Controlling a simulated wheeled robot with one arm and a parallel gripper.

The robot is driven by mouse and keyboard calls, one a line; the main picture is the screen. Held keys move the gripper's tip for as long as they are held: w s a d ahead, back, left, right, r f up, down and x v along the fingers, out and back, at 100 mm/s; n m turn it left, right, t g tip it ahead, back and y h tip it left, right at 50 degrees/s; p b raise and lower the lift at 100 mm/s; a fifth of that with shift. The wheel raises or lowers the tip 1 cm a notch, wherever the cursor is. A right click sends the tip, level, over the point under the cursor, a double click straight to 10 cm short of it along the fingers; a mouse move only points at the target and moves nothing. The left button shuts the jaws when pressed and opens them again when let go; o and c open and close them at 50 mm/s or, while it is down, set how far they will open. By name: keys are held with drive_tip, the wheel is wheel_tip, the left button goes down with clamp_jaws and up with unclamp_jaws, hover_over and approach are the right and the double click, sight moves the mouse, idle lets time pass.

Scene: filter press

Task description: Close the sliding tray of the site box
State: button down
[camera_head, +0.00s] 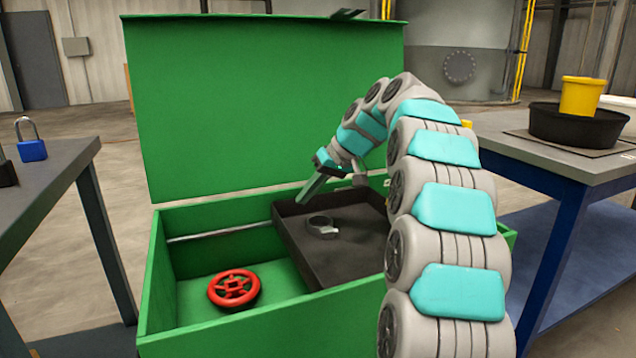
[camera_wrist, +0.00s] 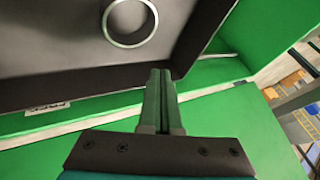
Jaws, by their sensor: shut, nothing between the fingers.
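The green site box (camera_head: 215,342) stands with its lid (camera_head: 265,100) raised. Its dark sliding tray (camera_head: 298,256) sits over the right part of the box, leaving the left part uncovered. A grey ring-shaped clamp (camera_head: 322,231) lies in the tray; its ring also shows in the wrist view (camera_wrist: 150,32). My gripper (camera_head: 299,200) is shut and empty, pointing down-left at the tray's far left corner. In the wrist view, the closed fingertips (camera_wrist: 161,72) overlap the tray's edge (camera_wrist: 95,82); I cannot tell whether they touch it. My arm hides the tray's right side.
A red handwheel (camera_head: 233,288) lies on the box floor, left of the tray. A rail (camera_head: 215,233) runs along the back inner wall. A table with a blue padlock (camera_head: 32,150) stands left; a bench with a black pan (camera_head: 575,126) and yellow cup (camera_head: 580,97) stands right.

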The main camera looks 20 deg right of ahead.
sight(287, 200)
drive_tip(key=a, duration=0.2)
drive_tip(key=a+f, duration=0.1)
drive_tip(key=a, duration=0.1)
drive_tip(key=shift+w+a, duration=0.15)
drive_tip(key=shift+a, duration=0.15)
drive_tip(key=a, duration=0.6)
drive_tip(key=a+p, duration=0.1)
drive_tip(key=a, duration=1.3)
drive_tip(key=shift+s+p, duration=0.3)
drive_tip(key=shift+p, duration=0.05)
